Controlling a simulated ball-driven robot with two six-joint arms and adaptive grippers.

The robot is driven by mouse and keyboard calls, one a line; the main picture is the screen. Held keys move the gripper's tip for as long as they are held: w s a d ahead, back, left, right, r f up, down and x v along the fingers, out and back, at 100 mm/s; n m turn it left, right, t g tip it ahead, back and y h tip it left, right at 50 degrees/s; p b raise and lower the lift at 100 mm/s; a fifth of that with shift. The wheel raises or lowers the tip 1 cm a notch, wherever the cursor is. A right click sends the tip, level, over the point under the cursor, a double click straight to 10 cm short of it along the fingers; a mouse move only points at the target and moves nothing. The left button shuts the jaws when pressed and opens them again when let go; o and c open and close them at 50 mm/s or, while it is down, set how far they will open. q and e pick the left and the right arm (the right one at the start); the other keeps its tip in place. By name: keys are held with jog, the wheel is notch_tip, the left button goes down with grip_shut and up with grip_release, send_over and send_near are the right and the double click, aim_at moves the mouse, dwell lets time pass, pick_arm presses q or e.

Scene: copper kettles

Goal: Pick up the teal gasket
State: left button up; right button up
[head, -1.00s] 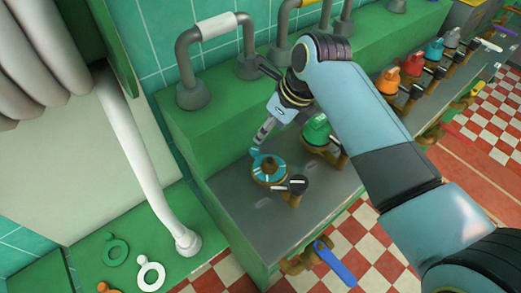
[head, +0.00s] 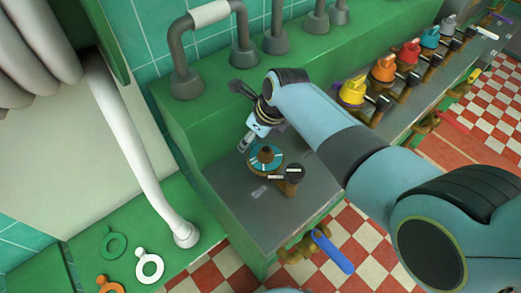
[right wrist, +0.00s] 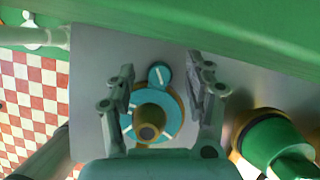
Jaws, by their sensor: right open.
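The teal gasket (head: 268,169) is a ring with a small tab and pale marks. It lies around a brass post at the near left end of the grey counter. In the right wrist view the gasket (right wrist: 176,106) lies below my right gripper (right wrist: 165,84), with its tab towards the top of the picture. The two fingers are spread on either side of it, with nothing held. In the head view my right gripper (head: 243,150) is just above and left of the gasket. I cannot tell whether a finger touches it. My left gripper is not in view.
Green (head: 113,244), white (head: 149,266) and orange (head: 110,287) gaskets lie on the left ledge. A blue-handled tap (head: 333,252) sticks out in front.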

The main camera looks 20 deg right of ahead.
aim_at(255, 139)
jog(key=shift+c, duration=0.3)
jog(key=c, duration=1)
jog(key=shift+o, duration=0.2)
jog(key=shift+r, duration=0.45)
jog(key=r, duration=0.3)
jog(key=shift+d+r, duration=0.3)
jog(key=shift+d, duration=0.05)
jog(key=w+d+r+b, duration=0.1)
jog(key=d+r, duration=0.5)
jog(key=d, duration=0.4)
jog(key=shift+w+d+r, duration=0.2)
jog(key=shift+d+r, duration=0.1)
jog(key=shift+d, duration=0.1)
jog(key=shift+f, duration=0.15)
